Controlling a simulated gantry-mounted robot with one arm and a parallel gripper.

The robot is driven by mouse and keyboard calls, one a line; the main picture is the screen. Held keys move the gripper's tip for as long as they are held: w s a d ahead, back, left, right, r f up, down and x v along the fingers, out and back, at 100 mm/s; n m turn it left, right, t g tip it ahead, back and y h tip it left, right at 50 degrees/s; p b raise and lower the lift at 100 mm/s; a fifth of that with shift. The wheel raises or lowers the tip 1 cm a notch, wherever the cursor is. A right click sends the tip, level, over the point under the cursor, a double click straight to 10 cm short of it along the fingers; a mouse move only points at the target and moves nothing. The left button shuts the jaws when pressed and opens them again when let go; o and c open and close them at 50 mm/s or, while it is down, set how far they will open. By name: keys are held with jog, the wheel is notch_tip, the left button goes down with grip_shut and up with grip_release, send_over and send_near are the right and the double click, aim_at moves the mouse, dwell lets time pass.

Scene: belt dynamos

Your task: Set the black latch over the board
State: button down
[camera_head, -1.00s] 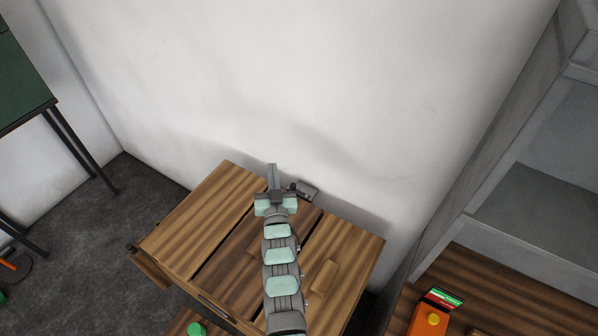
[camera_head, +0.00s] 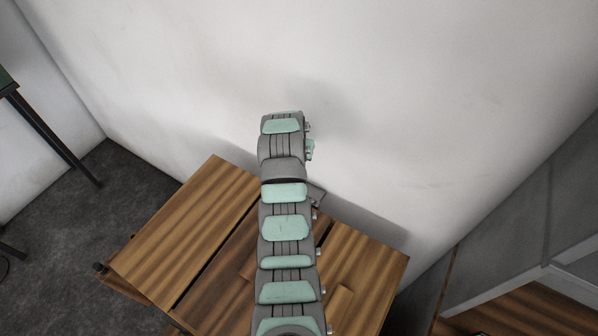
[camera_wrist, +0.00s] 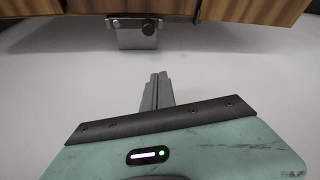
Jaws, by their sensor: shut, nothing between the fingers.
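A grey metal plate (camera_wrist: 137,32) with a dark round knob (camera_wrist: 148,29) sits at the edge of the wooden table in the wrist view. This may be the black latch; I cannot tell for certain. In the head view only a corner of the plate (camera_head: 317,194) shows beside my arm. The wooden table top (camera_head: 190,225) has several board sections; which one is the board is unclear. My gripper (camera_wrist: 158,78) is shut and empty, with its fingertips apart from the plate in the wrist picture. In the head view my arm hides it.
A pale wall (camera_head: 420,110) stands close behind the table. A wooden block (camera_head: 341,299) lies on the table's right part. A dark knob (camera_head: 100,268) sticks out at its left edge. Grey shelving (camera_head: 510,235) is at the right, and dark floor (camera_head: 75,190) is open at the left.

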jog(key=shift+s, duration=0.2)
jog(key=shift+f, duration=0.1)
notch_tip(320, 180, down, 9)
jog(key=p, duration=0.3)
jog(key=shift+s+p, duration=0.2)
jog(key=shift+p, duration=0.2)
dwell(1.1)
jog(key=shift+f, duration=0.1)
jog(key=shift+s+a, duration=0.1)
jog(key=shift+a, duration=0.1)
